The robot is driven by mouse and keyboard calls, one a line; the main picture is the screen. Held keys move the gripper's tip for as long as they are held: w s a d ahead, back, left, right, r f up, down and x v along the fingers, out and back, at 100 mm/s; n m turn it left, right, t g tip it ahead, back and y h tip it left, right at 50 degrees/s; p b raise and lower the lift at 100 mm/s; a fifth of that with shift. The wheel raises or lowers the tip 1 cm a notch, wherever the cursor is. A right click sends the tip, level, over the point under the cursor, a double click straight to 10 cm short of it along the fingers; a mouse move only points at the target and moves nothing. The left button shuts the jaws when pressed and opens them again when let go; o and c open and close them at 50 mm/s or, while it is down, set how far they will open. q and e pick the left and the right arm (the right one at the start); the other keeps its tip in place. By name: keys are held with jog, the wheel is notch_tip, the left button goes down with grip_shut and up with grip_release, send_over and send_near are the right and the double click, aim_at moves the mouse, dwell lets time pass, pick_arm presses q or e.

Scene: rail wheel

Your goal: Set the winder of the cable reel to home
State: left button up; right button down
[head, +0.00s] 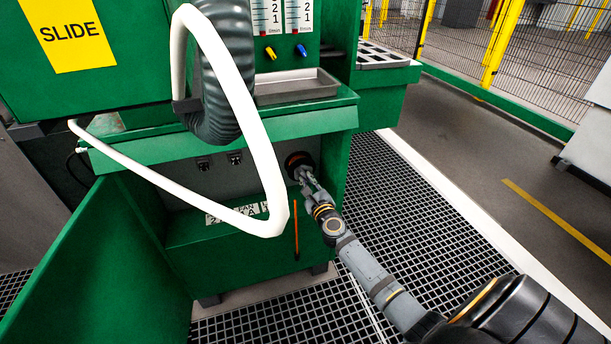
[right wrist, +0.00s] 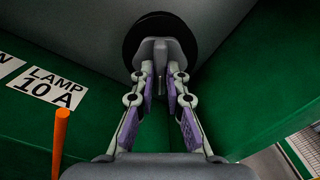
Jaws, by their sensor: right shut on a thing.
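A dark round disc (head: 298,160) sits on the back wall inside the open green cabinet, under the worktop. In the right wrist view the black disc (right wrist: 133,42) carries a grey grip piece (right wrist: 160,48), which I take to be the winder of the cable reel. My right gripper (head: 306,174) reaches into the cabinet to it. In the right wrist view the gripper's two fingers (right wrist: 160,82) are closed on the grey piece from both sides. The reel's cable and any home mark are not visible. My left gripper is not in view.
An orange rod (head: 296,230) stands left of my right arm, close to the gripper in the right wrist view. A white hose (head: 262,160) loops before the cabinet. The green door (head: 100,270) hangs open at left. Labels (right wrist: 45,88) are inside. Grating floor (head: 430,220) lies at right.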

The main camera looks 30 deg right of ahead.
jog(key=shift+f+m+b, duration=0.15)
jog(key=shift+m+b, duration=0.15)
jog(key=shift+m, duration=0.6)
jog(key=m, duration=0.2)
jog(key=shift+m, duration=0.4)
jog(key=shift+m+b, duration=0.6)
jog(key=shift+m, duration=1.7)
